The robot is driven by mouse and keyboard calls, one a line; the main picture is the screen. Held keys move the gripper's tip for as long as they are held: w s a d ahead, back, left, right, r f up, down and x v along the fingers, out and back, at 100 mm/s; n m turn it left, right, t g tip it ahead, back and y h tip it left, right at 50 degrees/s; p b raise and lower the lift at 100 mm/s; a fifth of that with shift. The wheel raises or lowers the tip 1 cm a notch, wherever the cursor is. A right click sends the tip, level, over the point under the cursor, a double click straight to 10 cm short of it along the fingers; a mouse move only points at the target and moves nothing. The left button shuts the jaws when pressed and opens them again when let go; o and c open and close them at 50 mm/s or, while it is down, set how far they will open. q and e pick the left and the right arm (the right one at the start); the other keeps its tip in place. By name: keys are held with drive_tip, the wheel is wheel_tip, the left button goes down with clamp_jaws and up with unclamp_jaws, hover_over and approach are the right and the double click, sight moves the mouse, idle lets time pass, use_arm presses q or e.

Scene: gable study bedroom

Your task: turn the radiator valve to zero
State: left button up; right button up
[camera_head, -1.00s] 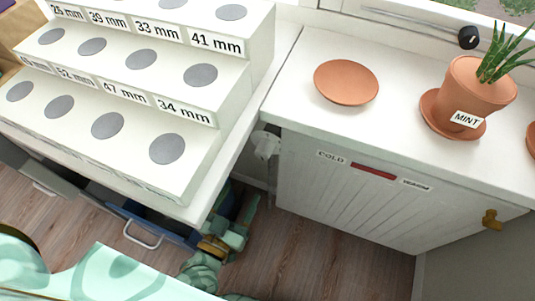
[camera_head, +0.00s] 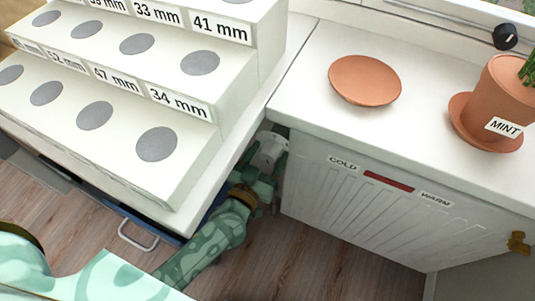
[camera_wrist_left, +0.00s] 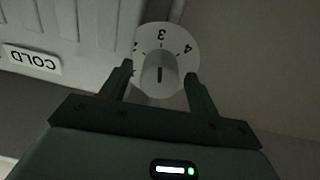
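The white radiator valve (camera_head: 268,150) sits at the left end of the white radiator (camera_head: 345,205), under the sill. In the left wrist view its dial (camera_wrist_left: 182,36) shows the digits 2, 3 and 4, with the 3 near the top. A grey knob with a dark line (camera_wrist_left: 158,72) stands out from the dial's middle. My left gripper (camera_head: 274,163) is at the valve. In the wrist view its fingers (camera_wrist_left: 160,80) are open on either side of the knob, with a visible gap at each side. My right gripper is not in view.
A white stepped stand (camera_head: 190,134) with labelled round pads is left of the valve, above my left arm. A blue drawer with a handle (camera_head: 138,238) is below it. On the sill are a terracotta saucer (camera_head: 365,80) and a MINT pot (camera_head: 500,95). A brass knob (camera_head: 517,242) is at right.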

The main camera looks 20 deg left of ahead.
use_arm(q)
drive_tip(key=c, duration=0.9)
